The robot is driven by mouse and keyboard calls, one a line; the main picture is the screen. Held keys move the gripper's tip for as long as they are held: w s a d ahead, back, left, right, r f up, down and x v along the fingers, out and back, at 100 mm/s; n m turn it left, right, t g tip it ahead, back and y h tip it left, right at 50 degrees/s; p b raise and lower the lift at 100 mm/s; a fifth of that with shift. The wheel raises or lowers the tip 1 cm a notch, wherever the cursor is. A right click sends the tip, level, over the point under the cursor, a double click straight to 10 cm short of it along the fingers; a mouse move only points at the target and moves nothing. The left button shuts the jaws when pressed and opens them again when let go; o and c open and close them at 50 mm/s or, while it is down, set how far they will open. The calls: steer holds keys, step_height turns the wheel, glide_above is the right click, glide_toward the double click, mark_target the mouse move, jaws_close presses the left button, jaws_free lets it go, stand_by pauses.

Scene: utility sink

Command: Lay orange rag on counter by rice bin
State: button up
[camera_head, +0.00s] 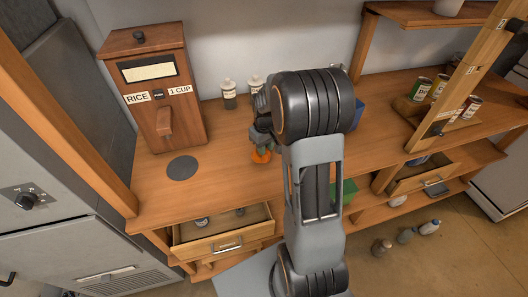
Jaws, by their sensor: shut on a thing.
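The wooden rice bin (163,97), labelled "RICE" and "1 CUP", stands upright at the left back of the wooden counter (218,165). My gripper (261,146) is right of the bin, partly hidden behind my own arm. It is shut on the orange rag (262,156), of which only a small orange patch shows below the fingers. I cannot tell whether the rag touches the counter.
A dark round disc (182,168) lies in front of the bin. Small bottles (229,95) stand behind my gripper. An open drawer (224,236) juts out below the counter edge. Cans (421,88) stand at the right. Bare counter shows between disc and gripper.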

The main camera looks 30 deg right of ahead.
steer(key=shift+w+a+f, duration=0.1)
steer(key=shift+a+f, duration=0.1)
steer(key=shift+f, duration=1.55)
steer(key=shift+f, duration=0.1)
steer(key=o, duration=0.8)
step_height(320, 180, up, 12)
steer(key=shift+f+b, duration=0.1)
steer(key=shift+b, duration=0.45)
steer(key=s+a+r+t, duration=0.1)
steer(key=s+a+r, duration=0.1)
steer(key=s, duration=0.3)
steer(key=s+a+r+m+t, duration=0.1)
steer(key=s+a+t, duration=0.1)
steer(key=s+a, duration=0.3)
steer(key=s+a+r+t, duration=0.1)
steer(key=s+a+r, duration=0.1)
steer(key=s+a, duration=0.2)
steer(key=shift+s+r+m+t, duration=0.15)
steer(key=shift+s+r+t, duration=0.05)
steer(key=shift+s, duration=0.35)
steer(key=shift+s+r+m+t, duration=0.15)
steer(key=shift+s+t, duration=0.05)
steer(key=shift+s, duration=0.35)
